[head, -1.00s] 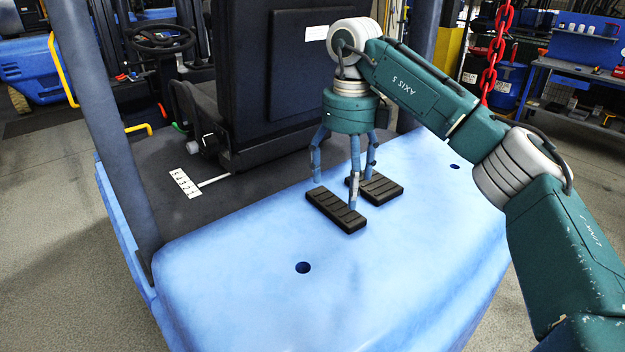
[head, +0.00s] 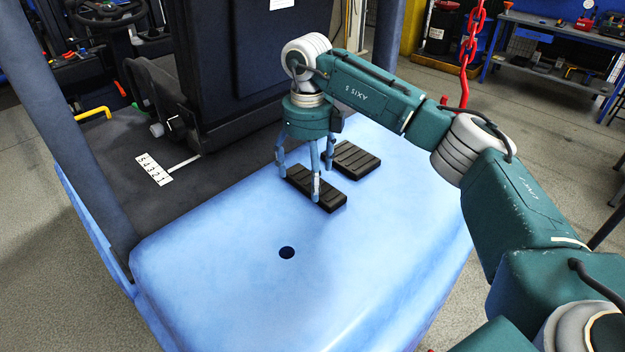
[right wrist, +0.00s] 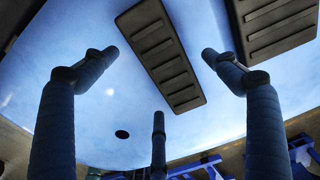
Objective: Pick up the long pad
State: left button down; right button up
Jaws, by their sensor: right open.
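Two black ribbed pads lie flat on the blue counterweight top (head: 230,235). The nearer one, which looks the longer, is the long pad (head: 331,197); the other pad (head: 357,158) lies just behind it to the right. My right gripper (head: 303,182) is open over the long pad, pointing down, its three fingers spread and empty. In the right wrist view the long pad (right wrist: 160,52) lies between two spread fingers, and the other pad (right wrist: 278,22) is beyond the right finger, partly cut off. Contact between fingers and pad cannot be told. My left gripper is not in view.
A dark hole (head: 286,253) is in the blue top, nearer me. A black seat back (head: 240,60) rises behind the gripper. A blue post (head: 75,120) stands at the left. A red chain (head: 467,55) hangs at the right. The front of the blue top is clear.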

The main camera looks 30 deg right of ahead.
jog(key=shift+s+f, duration=0.1)
jog(key=shift+f, duration=0.9)
jog(key=c, duration=1.4)
jog(key=shift+o, duration=0.2)
